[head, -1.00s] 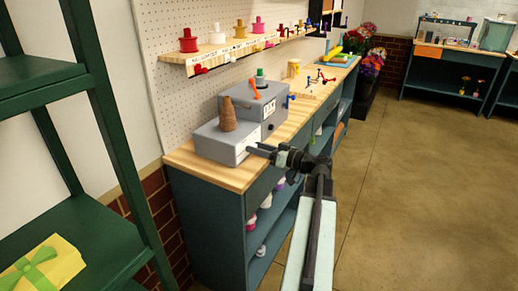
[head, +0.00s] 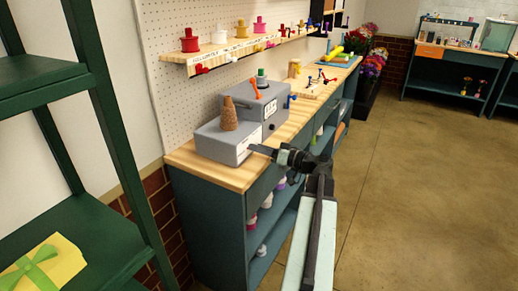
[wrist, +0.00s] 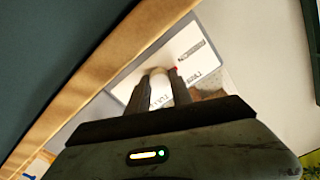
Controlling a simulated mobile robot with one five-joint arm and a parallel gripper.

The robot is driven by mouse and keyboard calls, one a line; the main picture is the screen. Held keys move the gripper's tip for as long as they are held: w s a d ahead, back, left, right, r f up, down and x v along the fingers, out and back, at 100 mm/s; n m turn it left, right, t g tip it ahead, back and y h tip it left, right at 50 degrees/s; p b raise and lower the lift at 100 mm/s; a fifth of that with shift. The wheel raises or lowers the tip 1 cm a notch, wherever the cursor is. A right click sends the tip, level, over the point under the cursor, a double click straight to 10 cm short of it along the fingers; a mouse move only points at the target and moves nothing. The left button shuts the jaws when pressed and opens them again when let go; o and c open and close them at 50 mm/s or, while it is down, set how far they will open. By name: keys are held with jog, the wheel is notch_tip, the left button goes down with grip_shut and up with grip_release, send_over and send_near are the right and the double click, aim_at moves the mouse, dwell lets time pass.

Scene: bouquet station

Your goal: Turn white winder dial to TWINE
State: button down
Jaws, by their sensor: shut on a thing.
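The grey winder (head: 225,150) stands on the near end of the wooden bench, with a brown twine cone on top. My gripper (head: 254,149) is at the white label panel on its front face. In the wrist view, my gripper (wrist: 158,76) is shut on the white dial (wrist: 159,88), one dark finger on each side. The white panel (wrist: 186,46) behind carries dark lettering too blurred to read surely, and a small red mark shows by the right fingertip. The fingers hide part of the dial, so I cannot tell where it points.
A taller grey box (head: 270,113) with an orange lever stands just behind the winder. A pegboard shelf (head: 215,56) with coloured spools hangs above. The wooden bench edge (wrist: 95,82) runs close by in the wrist view. Open floor (head: 410,190) lies to the right.

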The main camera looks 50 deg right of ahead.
jog(key=m, duration=0.4)
jog(key=shift+m, duration=0.3)
jog(key=m, duration=0.4)
jog(key=shift+m, duration=0.4)
jog(key=c, duration=1.1)
grip_release()
jog(key=shift+d, duration=0.1)
jog(key=shift+c, duration=0.2)
jog(key=v, duration=0.7)
jog(key=shift+s, duration=0.35)
